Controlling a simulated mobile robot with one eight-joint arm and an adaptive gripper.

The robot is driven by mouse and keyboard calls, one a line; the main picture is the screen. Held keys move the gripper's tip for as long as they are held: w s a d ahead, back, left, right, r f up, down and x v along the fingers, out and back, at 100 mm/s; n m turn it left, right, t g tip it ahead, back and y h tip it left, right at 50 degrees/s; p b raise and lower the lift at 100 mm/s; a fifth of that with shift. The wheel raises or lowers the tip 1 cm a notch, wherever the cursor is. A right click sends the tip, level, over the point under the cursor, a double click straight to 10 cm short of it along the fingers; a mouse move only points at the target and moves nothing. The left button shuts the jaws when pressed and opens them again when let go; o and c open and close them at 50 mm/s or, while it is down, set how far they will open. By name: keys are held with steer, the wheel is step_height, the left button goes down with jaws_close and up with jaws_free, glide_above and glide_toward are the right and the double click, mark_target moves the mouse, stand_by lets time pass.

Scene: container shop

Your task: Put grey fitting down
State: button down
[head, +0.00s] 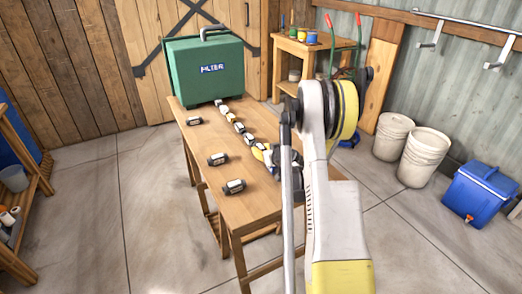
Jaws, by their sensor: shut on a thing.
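My gripper (272,158) is at the right edge of the wooden table (245,212), low over its top and partly hidden behind my arm. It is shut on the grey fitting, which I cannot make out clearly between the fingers. Three dark fittings with pale bands stand apart on the left part of the table: one at the back (194,121), one in the middle (218,159) and one nearer the front (234,187). Several small fittings, some white or yellowish, form a line (239,127) from the green filter box (205,70) toward my gripper.
The table's front end and the strip between the line and the left fittings are bare. A workbench with paint pots (311,37) stands behind. White buckets (425,157) and a blue cooler (480,193) stand right. A wooden shelf (30,190) stands left.

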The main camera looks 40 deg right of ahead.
steer(key=shift+f, duration=0.45)
steer(key=c, duration=1.2)
jaws_free()
